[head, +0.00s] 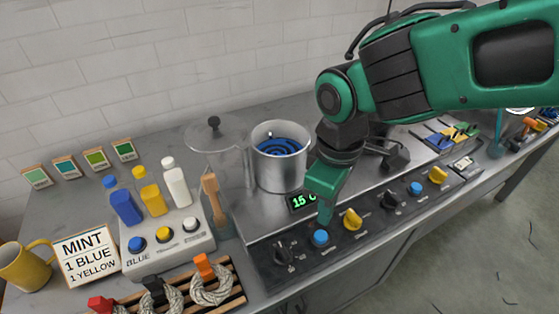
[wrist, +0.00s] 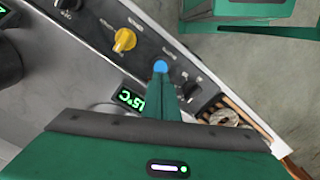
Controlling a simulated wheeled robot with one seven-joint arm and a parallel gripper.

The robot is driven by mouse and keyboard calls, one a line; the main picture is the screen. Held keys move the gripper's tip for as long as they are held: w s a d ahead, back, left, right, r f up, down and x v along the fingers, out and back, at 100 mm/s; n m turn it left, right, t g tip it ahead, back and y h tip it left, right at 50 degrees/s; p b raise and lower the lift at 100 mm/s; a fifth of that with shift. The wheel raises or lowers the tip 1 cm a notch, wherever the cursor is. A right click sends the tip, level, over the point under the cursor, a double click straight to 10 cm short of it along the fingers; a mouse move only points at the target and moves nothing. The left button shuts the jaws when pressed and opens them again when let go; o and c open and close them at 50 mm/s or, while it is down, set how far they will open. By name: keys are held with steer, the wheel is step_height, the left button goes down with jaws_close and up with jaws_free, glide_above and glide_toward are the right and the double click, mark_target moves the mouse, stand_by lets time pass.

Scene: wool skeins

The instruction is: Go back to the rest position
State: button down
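My gripper (head: 323,220) points down over the front panel of the hotplate unit, its tip close to a blue button (head: 320,238). In the wrist view the narrow green fingers (wrist: 160,88) lie together with nothing between them, and their tip is at the blue button (wrist: 160,66). I cannot tell whether they touch it. A metal pot (head: 281,165) with blue liquid and a blue coil-like skein stands on the unit behind my gripper. A green display (head: 302,201) reads about 15 °C, partly hidden by my gripper.
Dark knobs (head: 285,252) and yellow knobs (head: 352,219) line the panel. Tools (head: 452,135) lie at the right.

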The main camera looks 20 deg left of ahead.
steer(key=shift+r, duration=0.5)
steer(key=w+d+r+m, duration=0.1)
steer(key=w+d+m, duration=0.2)
steer(key=d, duration=0.5)
steer(key=w+d+r+m, duration=0.15)
steer(key=d+m, duration=0.25)
steer(key=d, duration=0.5)
steer(key=w+d+m, duration=0.3)
steer(key=d, duration=0.5)
steer(key=s+d+m, duration=0.6)
steer(key=s+d, duration=0.1)
steer(key=d, duration=0.4)
steer(key=s+d+f+m, duration=0.1)
steer(key=s+d+m, duration=0.5)
steer(key=d, duration=0.5)
steer(key=shift+s, duration=0.75)
steer(key=shift+f, duration=0.1)
